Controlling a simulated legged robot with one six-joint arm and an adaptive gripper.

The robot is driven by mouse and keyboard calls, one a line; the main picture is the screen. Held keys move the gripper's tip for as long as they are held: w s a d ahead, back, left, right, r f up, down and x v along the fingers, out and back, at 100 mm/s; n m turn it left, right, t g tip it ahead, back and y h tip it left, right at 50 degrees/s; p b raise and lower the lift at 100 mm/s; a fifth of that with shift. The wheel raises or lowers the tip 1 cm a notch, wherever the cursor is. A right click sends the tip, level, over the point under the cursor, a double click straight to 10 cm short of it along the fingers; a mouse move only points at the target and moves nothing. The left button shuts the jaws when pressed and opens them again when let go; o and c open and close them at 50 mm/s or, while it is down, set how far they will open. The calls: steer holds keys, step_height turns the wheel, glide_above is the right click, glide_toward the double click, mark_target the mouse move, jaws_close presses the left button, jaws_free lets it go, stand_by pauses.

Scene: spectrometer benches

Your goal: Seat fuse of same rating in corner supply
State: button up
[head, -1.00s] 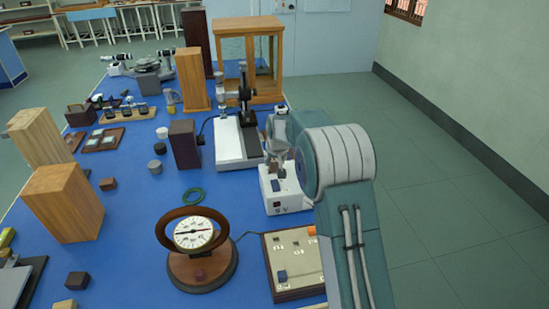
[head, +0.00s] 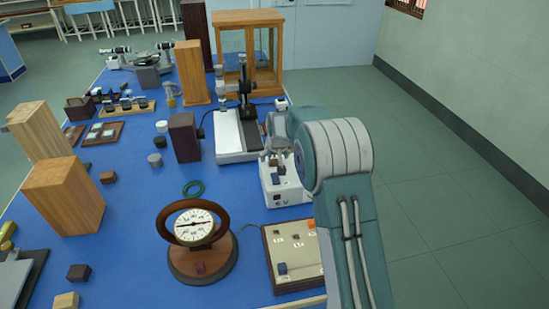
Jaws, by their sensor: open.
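A white supply box (head: 287,197) with dark lettering on its front stands near the table's right edge. My gripper (head: 272,158) is just above its top, pointing down, with its jaws open. The gap between the fingers is small and partly hidden by my arm, so I cannot tell whether they touch the box. No fuse can be made out there. A beige panel in a dark frame (head: 303,262) lies nearer, with several small fittings, a blue piece (head: 282,268) and an orange piece (head: 311,224).
A round dial meter (head: 194,224) on a wooden base stands left of the panel. A white-based microscope-like stand (head: 229,138) and a dark block (head: 185,138) are behind. Wooden blocks (head: 64,195) stand at left.

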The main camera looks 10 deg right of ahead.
steer(key=v, duration=1.1)
steer(key=shift+r, duration=0.4)
steer(key=shift+s, duration=0.15)
steer(key=s+r, duration=0.6)
steer(key=s, duration=0.4)
steer(key=s+r, duration=0.5)
steer(key=s, duration=0.5)
steer(key=s+f+t, duration=0.1)
steer(key=s+f, duration=0.2)
steer(key=s, duration=1.6)
steer(key=shift+s, duration=0.3)
